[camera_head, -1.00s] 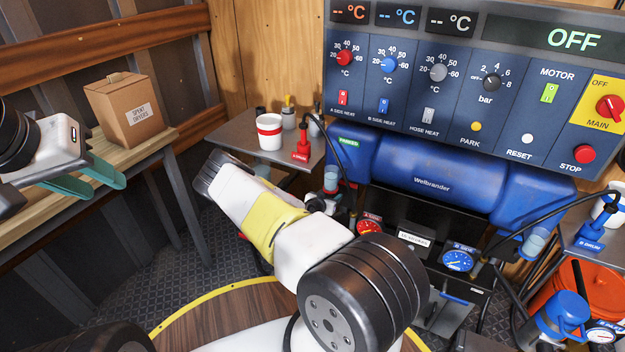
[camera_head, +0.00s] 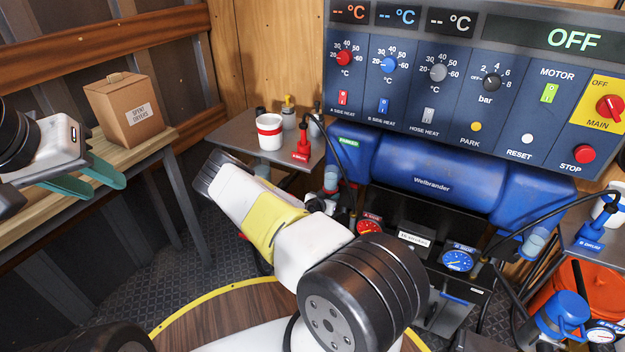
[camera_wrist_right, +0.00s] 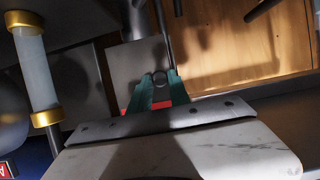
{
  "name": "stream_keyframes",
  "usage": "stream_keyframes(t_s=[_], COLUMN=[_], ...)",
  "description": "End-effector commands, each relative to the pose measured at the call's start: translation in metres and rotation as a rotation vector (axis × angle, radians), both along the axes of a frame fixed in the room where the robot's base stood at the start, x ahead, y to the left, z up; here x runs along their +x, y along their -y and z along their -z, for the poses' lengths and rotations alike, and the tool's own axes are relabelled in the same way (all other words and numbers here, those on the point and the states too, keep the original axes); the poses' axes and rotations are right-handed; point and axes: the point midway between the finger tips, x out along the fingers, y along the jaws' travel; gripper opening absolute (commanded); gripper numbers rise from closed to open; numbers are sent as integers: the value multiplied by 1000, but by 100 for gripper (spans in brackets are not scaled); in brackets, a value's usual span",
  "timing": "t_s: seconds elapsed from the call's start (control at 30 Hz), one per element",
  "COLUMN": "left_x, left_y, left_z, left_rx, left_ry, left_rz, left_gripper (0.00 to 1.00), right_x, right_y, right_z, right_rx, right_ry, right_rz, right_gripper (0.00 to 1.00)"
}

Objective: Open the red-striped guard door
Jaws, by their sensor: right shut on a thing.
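My right gripper (camera_wrist_right: 160,88) shows in the right wrist view, with green fingers closed around a small dark rounded part. A grey panel (camera_wrist_right: 128,62) with red at its lower edge is right behind the fingertips; it looks like the guard door, but only part of it shows. I cannot tell how far it stands open. In the head view the right gripper and the guard door are hidden by my right arm. My left gripper (camera_head: 109,189) is open and empty at the left, its green fingers apart beside the wooden bench.
A cardboard box (camera_head: 124,112) stands on the wooden bench (camera_head: 150,155). A white cup with a red band (camera_head: 269,132) and a red pump (camera_head: 302,145) are on a grey shelf. The control panel (camera_head: 470,85) is behind; an orange bucket (camera_head: 590,290) stands at the right.

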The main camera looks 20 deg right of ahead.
Motion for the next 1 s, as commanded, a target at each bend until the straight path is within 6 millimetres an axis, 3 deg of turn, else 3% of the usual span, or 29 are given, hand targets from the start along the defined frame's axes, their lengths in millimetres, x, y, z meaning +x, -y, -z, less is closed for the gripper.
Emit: stream_keyframes(t_s=[1.0], left_x=[0], left_y=[0], left_z=[0], left_rx=[0], left_ry=[0], left_rz=[0], left_gripper=[36], right_x=[-8], right_y=[-1], right_z=[0], right_rx=[1], right_ry=[0], right_rz=[-65], right_gripper=[0])
